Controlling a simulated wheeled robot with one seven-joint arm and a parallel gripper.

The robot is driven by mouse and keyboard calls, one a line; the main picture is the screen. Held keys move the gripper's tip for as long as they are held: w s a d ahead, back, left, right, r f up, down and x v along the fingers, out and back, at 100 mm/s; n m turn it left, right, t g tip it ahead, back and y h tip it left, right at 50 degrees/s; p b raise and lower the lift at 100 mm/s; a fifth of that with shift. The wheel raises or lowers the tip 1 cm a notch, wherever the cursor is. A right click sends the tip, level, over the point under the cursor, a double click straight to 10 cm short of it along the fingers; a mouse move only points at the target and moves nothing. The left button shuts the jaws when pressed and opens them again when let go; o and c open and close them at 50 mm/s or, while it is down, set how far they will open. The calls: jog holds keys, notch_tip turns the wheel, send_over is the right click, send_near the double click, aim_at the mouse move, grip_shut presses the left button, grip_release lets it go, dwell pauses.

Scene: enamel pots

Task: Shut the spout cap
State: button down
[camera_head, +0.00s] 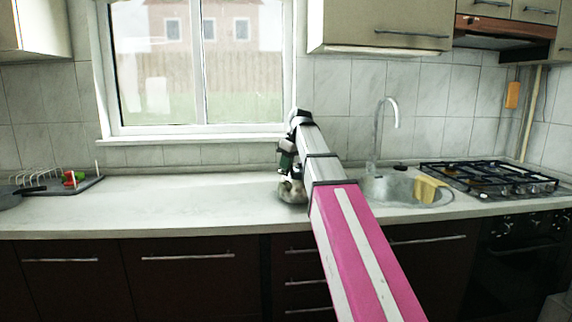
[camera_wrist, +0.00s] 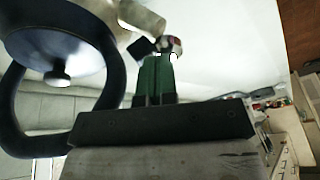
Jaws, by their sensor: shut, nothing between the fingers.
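A metal kettle (camera_head: 291,192) stands on the worktop, mostly hidden behind my arm in the head view. In the wrist view the kettle (camera_wrist: 60,20) fills the upper left, with its round lid knob and dark looped handle. Its pale spout (camera_wrist: 138,18) points toward the top middle. A small grey piece with a red-and-white knob, apparently the spout cap (camera_wrist: 172,45), is at the spout's end; its exact angle is unclear. My gripper (camera_wrist: 156,62) has green fingers, shut and empty, with the tips right by the cap. Whether they touch it I cannot tell.
The sink (camera_head: 385,190) with a tall tap (camera_head: 379,130) and the gas hob (camera_head: 487,178) are to the right. A window is behind.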

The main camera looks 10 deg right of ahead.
aim_at(281, 172)
jog(key=shift+s+a+t+h, duration=0.2)
jog(key=shift+s+t+h, duration=0.1)
jog(key=shift+t+h, duration=0.6)
jog(key=shift+s+a+f, duration=0.15)
jog(key=shift+s+a, duration=0.05)
dwell(0.4)
jog(key=shift+s+a+f+t, duration=0.1)
jog(key=shift+s+a+t, duration=0.05)
jog(key=shift+s+t, duration=0.15)
jog(key=shift+s+a+f+n+t+h, duration=0.15)
jog(key=shift+f+n+t+h, duration=0.05)
jog(key=shift+t+h, duration=0.4)
jog(key=shift+s+a+f+n+t+h, duration=0.25)
jog(key=shift+t+h, duration=0.2)
jog(key=shift+t, duration=0.2)
jog(key=shift+s+a+f+n+t+h, duration=0.1)
jog(key=shift+f+n+t+h, duration=0.1)
jog(key=shift+t+h, duration=0.4)
jog(key=shift+f+t, duration=0.1)
jog(key=shift+t, duration=0.15)
jog(key=shift+s+a+f, duration=0.15)
jog(key=shift+f, duration=0.15)
